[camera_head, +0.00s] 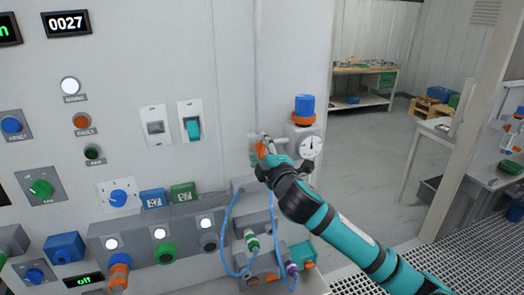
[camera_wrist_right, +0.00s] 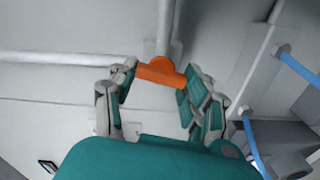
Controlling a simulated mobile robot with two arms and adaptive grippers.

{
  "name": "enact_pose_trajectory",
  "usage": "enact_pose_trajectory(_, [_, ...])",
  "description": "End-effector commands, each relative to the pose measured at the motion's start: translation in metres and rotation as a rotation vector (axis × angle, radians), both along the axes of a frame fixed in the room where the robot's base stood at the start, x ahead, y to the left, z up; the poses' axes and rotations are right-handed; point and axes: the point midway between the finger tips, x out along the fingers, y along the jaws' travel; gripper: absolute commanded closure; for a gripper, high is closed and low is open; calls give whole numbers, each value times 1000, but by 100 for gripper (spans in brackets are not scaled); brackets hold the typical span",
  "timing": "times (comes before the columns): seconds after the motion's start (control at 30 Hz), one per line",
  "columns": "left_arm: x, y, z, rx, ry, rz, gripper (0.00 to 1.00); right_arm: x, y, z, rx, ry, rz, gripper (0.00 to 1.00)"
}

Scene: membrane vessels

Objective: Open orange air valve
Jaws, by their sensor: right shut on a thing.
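The orange air valve (camera_wrist_right: 160,73) is an orange T-shaped handle on a pipe against the pale panel. In the wrist view its bar lies between the two fingers of my right gripper (camera_wrist_right: 157,95), which is shut on it. In the head view the orange valve (camera_head: 262,149) shows only in part, at the end of my teal right arm. My right gripper (camera_head: 268,160) covers the rest of it there. My left gripper is in neither view.
A pressure gauge (camera_head: 311,147) and a blue-capped fitting (camera_head: 304,105) stand just right of the valve. Blue hoses (camera_head: 229,225) hang below it. A panel with knobs and a teal switch (camera_head: 193,127) fills the left. Workbenches stand behind at right.

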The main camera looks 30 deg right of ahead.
Motion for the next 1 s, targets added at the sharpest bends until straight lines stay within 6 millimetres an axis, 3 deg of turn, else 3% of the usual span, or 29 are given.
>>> enact_pose_trajectory(0.63, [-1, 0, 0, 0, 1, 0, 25, 0, 0, 0, -49, 10, -1, 84])
enact_pose_trajectory(0.67, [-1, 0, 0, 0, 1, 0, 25, 0, 0, 0, -49, 10, -1, 48])
enact_pose_trajectory(0.7, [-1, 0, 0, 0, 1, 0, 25, 0, 0, 0, -49, 10, -1, 42])
enact_pose_trajectory(0.83, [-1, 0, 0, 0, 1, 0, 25, 0, 0, 0, -48, 11, -1, 27])
enact_pose_trajectory(1.0, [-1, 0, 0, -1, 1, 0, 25, 0, 0, 0, -47, 11, -1, 27])
